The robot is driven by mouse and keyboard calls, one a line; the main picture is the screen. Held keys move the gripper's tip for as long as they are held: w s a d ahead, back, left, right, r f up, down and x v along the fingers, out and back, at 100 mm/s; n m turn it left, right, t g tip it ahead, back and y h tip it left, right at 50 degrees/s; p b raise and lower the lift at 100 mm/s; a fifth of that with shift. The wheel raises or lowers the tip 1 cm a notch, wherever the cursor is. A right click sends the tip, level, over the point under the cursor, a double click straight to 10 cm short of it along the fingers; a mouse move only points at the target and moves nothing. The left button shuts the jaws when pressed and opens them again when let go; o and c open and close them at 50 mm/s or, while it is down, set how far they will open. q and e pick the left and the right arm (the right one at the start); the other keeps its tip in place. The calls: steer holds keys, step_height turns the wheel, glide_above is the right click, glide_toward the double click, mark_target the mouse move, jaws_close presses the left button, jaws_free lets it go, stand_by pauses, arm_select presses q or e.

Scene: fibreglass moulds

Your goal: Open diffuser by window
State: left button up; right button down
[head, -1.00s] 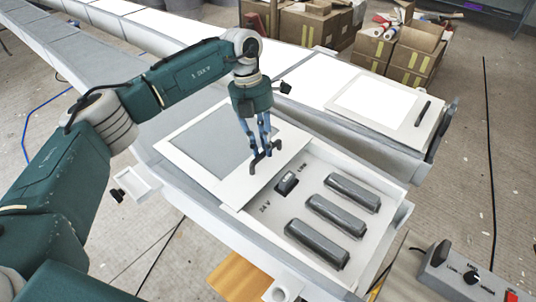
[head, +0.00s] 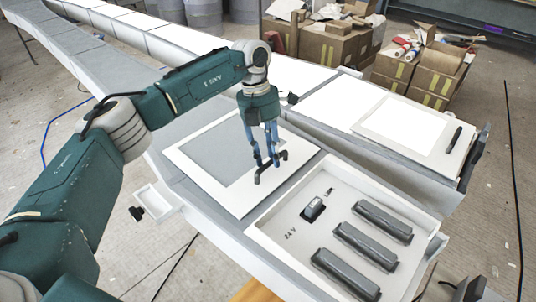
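A pale framed diffuser panel with a grey centre (head: 205,150) lies on the near long light fixture, with a dark bar handle (head: 272,167) at its right side. My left gripper (head: 266,161) points down with its blue fingers around this handle and appears closed on it. To the right of the panel, an uncovered white compartment (head: 285,205) holds several dark grey ribbed blocks, a small black switch and a "24 V" mark. A second panel with a bright white centre (head: 405,125) and a black handle (head: 453,140) lies on the far fixture. No window shows. My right gripper is not in view.
Cardboard boxes (head: 425,75) stand on the floor behind the far fixture. A small white bracket with a black knob (head: 155,203) juts from the near fixture's left side. A grey box (head: 460,292) is cut off at the bottom right. Cables lie on the open floor.

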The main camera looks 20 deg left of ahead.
arm_select(q)
steer(key=shift+r, duration=0.1)
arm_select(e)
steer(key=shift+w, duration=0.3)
arm_select(q)
step_height(320, 180, up, 12)
steer(key=a, duration=0.2)
steer(key=shift+w+f, duration=0.2)
steer(key=shift+w, duration=0.2)
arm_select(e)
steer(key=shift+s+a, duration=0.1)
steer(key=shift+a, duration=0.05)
